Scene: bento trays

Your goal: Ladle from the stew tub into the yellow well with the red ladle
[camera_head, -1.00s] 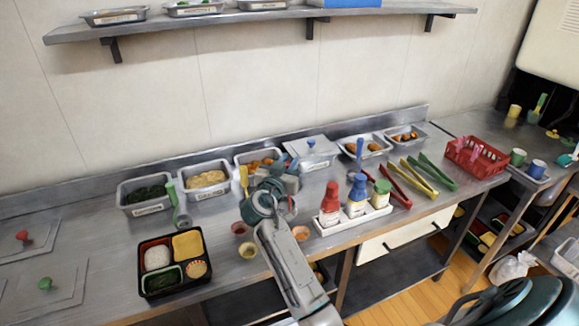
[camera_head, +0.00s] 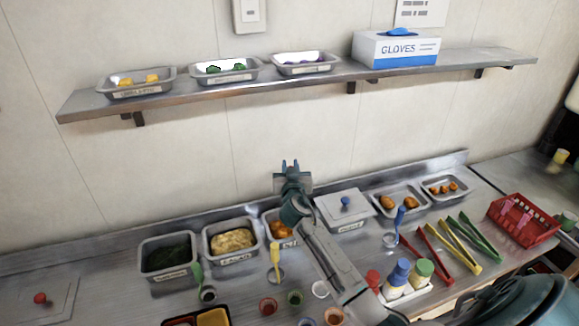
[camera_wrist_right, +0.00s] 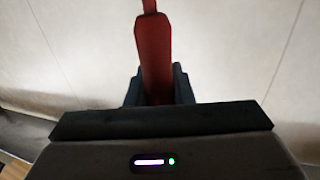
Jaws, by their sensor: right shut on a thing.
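My right gripper (camera_head: 290,166) is raised against the wall, above and behind the row of tubs. In the right wrist view it is shut on a red handle (camera_wrist_right: 154,55), which points up and away. The head view does not show the ladle's bowl. A tub with orange-brown chunks (camera_head: 268,217) stands below the gripper, partly behind my right arm; its label is too small to read. The bento tray (camera_head: 168,323) is cut off at the bottom edge, with only part of its yellow well (camera_head: 213,318) showing. My left gripper is not in view.
Tubs of dark greens (camera_head: 143,262) and pale yellow food (camera_head: 208,245) stand to the left. A yellow ladle (camera_head: 275,254), a green ladle (camera_head: 198,273) and a blue ladle (camera_head: 399,218) stand in front. A lidded tub (camera_head: 345,214) is to the right. A shelf (camera_head: 300,83) hangs above.

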